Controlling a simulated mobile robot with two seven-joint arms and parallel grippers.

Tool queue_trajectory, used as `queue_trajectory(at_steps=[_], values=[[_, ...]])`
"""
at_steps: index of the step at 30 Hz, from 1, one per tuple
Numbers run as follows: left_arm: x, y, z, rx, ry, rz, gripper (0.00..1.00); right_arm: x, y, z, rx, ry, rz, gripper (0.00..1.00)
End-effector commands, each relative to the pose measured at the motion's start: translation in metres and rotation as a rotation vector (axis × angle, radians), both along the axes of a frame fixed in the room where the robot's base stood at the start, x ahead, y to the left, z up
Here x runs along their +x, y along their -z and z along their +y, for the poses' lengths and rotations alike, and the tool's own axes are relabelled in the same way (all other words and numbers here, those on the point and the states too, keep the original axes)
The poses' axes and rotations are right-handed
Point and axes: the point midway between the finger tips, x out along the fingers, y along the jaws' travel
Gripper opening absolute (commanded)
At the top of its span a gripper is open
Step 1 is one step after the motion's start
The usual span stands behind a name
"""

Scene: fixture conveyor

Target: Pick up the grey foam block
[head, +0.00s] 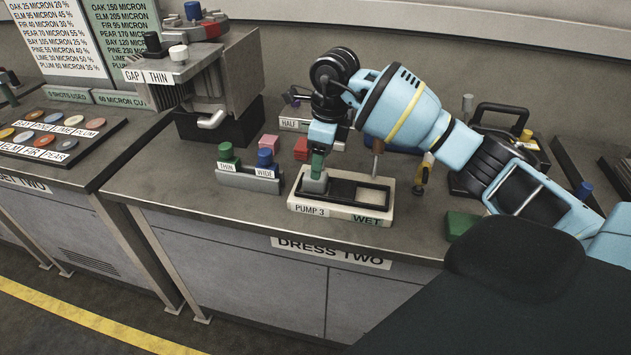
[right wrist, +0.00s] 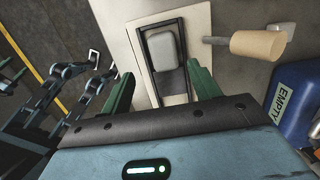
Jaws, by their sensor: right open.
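In the head view the block (head: 314,184) shows at the tray's left end, partly hidden by my gripper. My right gripper (head: 318,163) points down over that end. In the right wrist view its green fingers (right wrist: 163,86) are wide apart with nothing between their tips, and the block shows just beyond them. Whether a finger touches the block cannot be told.
A holder with green and blue knobs labelled THIN and WIDE (head: 249,181) stands left of the tray. A pink block (head: 270,143) and a red block (head: 301,149) lie behind. A green block (head: 462,225) lies to the right. A blue item marked EMPTY (right wrist: 296,103) is near the gripper.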

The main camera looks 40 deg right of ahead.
Motion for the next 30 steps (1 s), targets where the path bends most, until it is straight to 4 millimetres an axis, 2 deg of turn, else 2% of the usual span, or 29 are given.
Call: queue_trajectory(at_steps=[8, 19, 26, 30], values=[[-0.002, 0.001, 0.0, 0.001, 0.0, 0.004, 0.61, 0.002, 0.009, 0.001, 0.003, -0.001, 0.0, 0.62], [-0.006, -0.001, 0.0, 0.001, 0.0, 0.009, 0.61, 0.013, 0.052, 0.002, 0.002, -0.001, 0.0, 0.62], [-0.005, -0.001, 0.0, 0.001, 0.0, 0.008, 0.61, 0.014, 0.055, 0.002, 0.002, -0.001, -0.002, 0.62], [-0.004, -0.002, 0.0, 0.0, 0.0, 0.006, 0.61, 0.014, 0.055, 0.002, 0.002, -0.001, -0.002, 0.46]])
